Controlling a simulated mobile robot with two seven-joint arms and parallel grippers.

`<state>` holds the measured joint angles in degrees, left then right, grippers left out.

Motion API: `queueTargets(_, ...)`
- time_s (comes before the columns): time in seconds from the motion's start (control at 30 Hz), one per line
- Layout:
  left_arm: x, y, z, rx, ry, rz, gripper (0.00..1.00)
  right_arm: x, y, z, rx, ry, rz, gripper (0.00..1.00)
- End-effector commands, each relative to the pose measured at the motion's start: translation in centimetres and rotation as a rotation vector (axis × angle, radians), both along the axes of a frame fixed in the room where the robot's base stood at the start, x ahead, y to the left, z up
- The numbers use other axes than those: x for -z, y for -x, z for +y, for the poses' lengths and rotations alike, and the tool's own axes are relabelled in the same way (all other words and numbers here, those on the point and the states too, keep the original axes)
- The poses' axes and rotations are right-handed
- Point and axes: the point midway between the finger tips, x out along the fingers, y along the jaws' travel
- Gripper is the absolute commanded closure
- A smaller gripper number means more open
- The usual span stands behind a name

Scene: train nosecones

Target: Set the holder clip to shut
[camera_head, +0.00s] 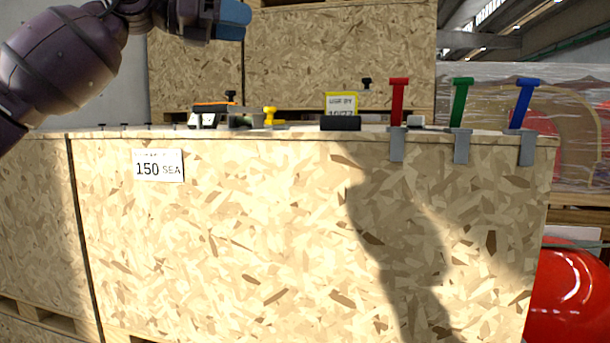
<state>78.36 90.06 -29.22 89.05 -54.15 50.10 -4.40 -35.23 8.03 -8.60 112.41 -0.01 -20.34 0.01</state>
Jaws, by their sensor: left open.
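Red (398,102), green (461,102) and blue (524,103) T-handled pieces stand upright at the right of the crate's top edge. Each has a grey bracket below it, hooked over the front edge. Which piece is the holder clip, and whether it is open or shut, I cannot tell. My left gripper (234,19) is at the top of the view, left of these pieces and above the crate. It is open, with nothing seen in it; its blue fingertip shows. My right gripper is out of view.
The large chipboard crate (250,230) fills the front. On its top are a yellow piece (270,117), a black cylinder (340,124), a yellow-edged label (341,103) and an orange-and-black item (215,107). More crates (320,50) stand behind. A red round object (570,295) is at right.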

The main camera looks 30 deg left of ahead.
Motion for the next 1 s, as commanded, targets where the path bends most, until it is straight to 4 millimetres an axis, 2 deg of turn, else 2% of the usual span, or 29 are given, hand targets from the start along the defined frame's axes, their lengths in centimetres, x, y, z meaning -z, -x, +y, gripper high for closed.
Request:
queueTargets(0.2, 1.6, -1.9, -3.5, 0.099, 0.182, 0.002, 0.5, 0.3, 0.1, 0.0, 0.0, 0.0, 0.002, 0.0)
queueTargets(0.43, 3.9, -3.7, -6.0, 0.17, 0.351, 0.037, 0.5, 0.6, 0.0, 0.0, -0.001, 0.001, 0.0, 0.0)
queueTargets(1.0, 11.4, -7.6, -9.3, 0.248, 0.713, 0.183, 0.5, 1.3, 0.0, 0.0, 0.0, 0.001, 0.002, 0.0)
